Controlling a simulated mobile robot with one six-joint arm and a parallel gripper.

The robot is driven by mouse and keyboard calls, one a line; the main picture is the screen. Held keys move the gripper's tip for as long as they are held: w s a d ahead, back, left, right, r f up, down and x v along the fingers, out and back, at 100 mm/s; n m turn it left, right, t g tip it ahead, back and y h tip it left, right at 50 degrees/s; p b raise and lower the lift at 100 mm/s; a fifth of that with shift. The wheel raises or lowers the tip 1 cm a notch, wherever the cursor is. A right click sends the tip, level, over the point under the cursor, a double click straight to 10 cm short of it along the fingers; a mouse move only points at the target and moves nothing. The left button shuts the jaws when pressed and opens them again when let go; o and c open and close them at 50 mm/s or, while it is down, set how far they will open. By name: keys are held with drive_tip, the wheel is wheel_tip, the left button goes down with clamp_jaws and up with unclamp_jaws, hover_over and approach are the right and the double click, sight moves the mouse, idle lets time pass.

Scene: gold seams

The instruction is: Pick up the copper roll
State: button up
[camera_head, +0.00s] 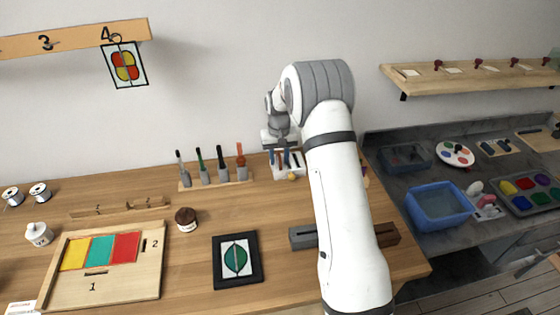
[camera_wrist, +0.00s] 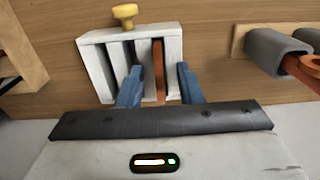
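The copper roll (camera_wrist: 158,66) shows in the wrist view as a thin orange-copper strip standing in a slot of a white slotted holder (camera_wrist: 94,75). The other slots of the holder look grey or empty. My gripper (camera_wrist: 159,82) is open, with one blue finger on each side of the copper strip and a visible gap to it on both sides. Its depth relative to the strip is hard to judge. In the head view my gripper (camera_head: 286,157) is over the white holder (camera_head: 280,172), and the copper roll cannot be clearly made out there.
A framed green picture (camera_head: 237,281) and a dark jar (camera_head: 186,219) lie nearer the front.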

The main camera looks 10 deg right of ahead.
drive_tip(key=shift+c, duration=0.4)
clamp_jaws()
drive_tip(key=shift+r, duration=0.1)
wheel_tip(320, 180, up, 9)
drive_tip(key=shift+d+r+b, duration=0.1)
drive_tip(key=shift+b, duration=0.35)
drive_tip(key=shift+d+f+p, duration=0.2)
drive_tip(key=shift+d+f, duration=0.25)
drive_tip(key=shift+f, duration=0.5)
drive_tip(key=shift+d+f+p, duration=0.15)
drive_tip(key=shift+d+f, duration=0.35)
drive_tip(key=shift+f, duration=0.4)
drive_tip(key=shift+d+f+p, duration=0.2)
drive_tip(key=shift+d+f, duration=0.25)
drive_tip(key=shift+f, duration=0.5)
